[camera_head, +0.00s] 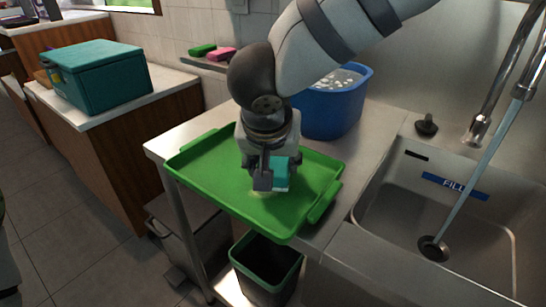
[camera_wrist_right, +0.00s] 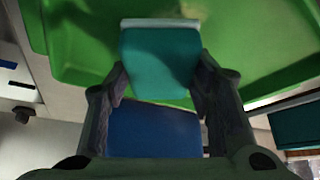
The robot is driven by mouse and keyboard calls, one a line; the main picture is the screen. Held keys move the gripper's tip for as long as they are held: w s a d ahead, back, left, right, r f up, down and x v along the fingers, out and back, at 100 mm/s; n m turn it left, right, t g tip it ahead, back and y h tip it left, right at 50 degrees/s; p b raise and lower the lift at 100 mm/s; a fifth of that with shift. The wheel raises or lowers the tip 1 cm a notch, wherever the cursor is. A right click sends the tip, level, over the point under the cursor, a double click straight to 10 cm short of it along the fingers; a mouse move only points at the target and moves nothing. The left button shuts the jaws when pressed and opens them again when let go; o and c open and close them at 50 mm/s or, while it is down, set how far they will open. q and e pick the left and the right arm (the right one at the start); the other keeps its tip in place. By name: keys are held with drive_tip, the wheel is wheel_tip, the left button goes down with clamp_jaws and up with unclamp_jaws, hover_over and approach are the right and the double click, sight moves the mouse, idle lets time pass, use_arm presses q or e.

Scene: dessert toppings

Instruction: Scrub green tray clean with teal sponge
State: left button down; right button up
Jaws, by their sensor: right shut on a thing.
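The green tray (camera_head: 210,165) lies flat on the steel counter, and its green surface also fills the upper part of the right wrist view (camera_wrist_right: 270,40). My right gripper (camera_head: 268,182) reaches down over the tray's middle and is shut on the teal sponge (camera_head: 281,172). The sponge sits between both fingers in the right wrist view (camera_wrist_right: 160,60), with a pale layer along its far edge. A small pale yellowish patch (camera_head: 260,194) shows on the tray just by the fingertips. Whether the sponge touches the tray is hard to tell. My left gripper is not in view.
A blue tub (camera_head: 335,105) with whitish contents stands behind the tray. The sink (camera_head: 440,220), with water running from its tap, is at the right. A dark bin (camera_head: 266,270) is below the counter. Green and pink sponges (camera_head: 221,54) lie on a shelf. A teal box (camera_head: 98,75) stands left.

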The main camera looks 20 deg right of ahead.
drive_tip(key=shift+f, duration=1)
idle(0.3)
drive_tip(key=shift+s+a, duration=0.95)
drive_tip(key=shift+a, duration=0.3)
drive_tip(key=shift+s+a, duration=0.15)
drive_tip(key=shift+a, duration=0.05)
drive_tip(key=shift+w+d+f, duration=0.15)
drive_tip(key=shift+w+d, duration=0.4)
drive_tip(key=shift+d, duration=0.2)
drive_tip(key=shift+w+d+f, duration=0.15)
drive_tip(key=shift+w+d, duration=0.35)
drive_tip(key=shift+d, duration=0.25)
drive_tip(key=shift+r, duration=3.1)
